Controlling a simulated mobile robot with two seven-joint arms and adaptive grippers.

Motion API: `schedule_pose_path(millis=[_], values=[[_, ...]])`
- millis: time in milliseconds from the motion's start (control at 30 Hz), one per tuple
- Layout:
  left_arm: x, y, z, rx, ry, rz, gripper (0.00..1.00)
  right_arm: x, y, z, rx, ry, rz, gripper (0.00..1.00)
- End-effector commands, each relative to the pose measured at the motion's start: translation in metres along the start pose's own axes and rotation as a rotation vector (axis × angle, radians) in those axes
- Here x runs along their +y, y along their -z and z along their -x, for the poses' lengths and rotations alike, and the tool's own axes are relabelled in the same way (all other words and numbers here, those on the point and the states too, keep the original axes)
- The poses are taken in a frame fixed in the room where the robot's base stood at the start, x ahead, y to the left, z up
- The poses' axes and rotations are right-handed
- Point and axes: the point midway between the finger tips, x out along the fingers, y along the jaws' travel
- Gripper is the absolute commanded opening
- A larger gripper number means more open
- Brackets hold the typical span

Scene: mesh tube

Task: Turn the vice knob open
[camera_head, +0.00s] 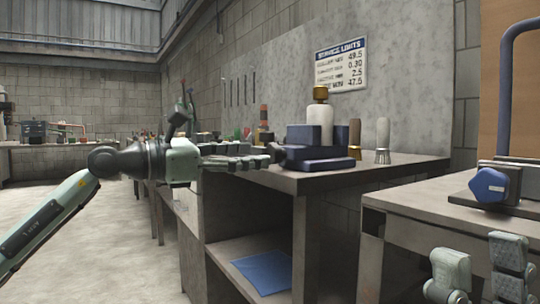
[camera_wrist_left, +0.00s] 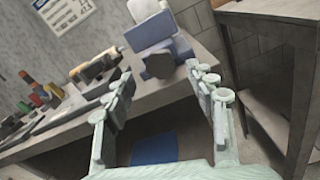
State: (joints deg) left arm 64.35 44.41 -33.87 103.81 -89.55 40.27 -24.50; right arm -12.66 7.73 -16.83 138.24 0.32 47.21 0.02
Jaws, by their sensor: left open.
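A blue vice (camera_head: 302,135) stands on the bench with a white brass-capped bottle (camera_head: 320,115) upright at its jaws. Its dark, blocky knob (camera_head: 278,153) faces my left gripper (camera_head: 264,157), which is level with it and close to it. In the left wrist view the vice (camera_wrist_left: 150,30) is at the top, and the knob (camera_wrist_left: 158,64) lies between and beyond the open fingertips (camera_wrist_left: 160,78). The fingers do not visibly touch the knob. Pale green parts of my right gripper (camera_head: 480,272) show at the lower right; their opening is unclear.
Two brushes (camera_head: 383,140) stand right of the vice. Bottles and tools (camera_head: 262,125) line the bench at the back. A blue sheet (camera_head: 262,271) lies on the lower shelf. At the right, a second table (camera_head: 410,205) carries a fixture with a blue knob (camera_head: 489,185). Floor at left is clear.

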Motion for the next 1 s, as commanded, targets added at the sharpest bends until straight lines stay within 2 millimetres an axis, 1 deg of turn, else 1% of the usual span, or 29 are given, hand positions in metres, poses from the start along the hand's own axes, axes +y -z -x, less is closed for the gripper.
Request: schedule_pose_path(millis=[33,100,200,300,433,633,1000], values=[[0.0,-0.001,-0.01,-0.003,0.001,0.001,0.56,0.0,0.0,0.0,0.001,0.002,0.0,0.4],[-0.001,-0.001,-0.021,-0.002,0.002,-0.001,0.56,0.0,0.0,0.0,0.002,0.003,0.001,0.4],[0.0,-0.001,-0.033,-0.003,0.001,0.001,0.56,0.0,-0.001,0.0,0.003,0.006,0.001,0.4],[0.0,0.0,-0.042,-0.002,0.0,0.001,0.56,0.0,-0.001,0.0,0.003,0.007,0.002,0.4],[0.0,0.0,-0.045,-0.001,-0.001,0.001,0.56,0.0,-0.001,0.0,0.003,0.007,0.002,0.4],[0.0,0.0,-0.045,-0.001,-0.001,0.001,0.56,0.0,-0.001,0.0,0.003,0.007,0.002,0.4],[0.0,0.0,-0.045,-0.001,-0.001,0.001,0.1,0.0,-0.001,0.0,0.003,0.007,0.003,0.4]])
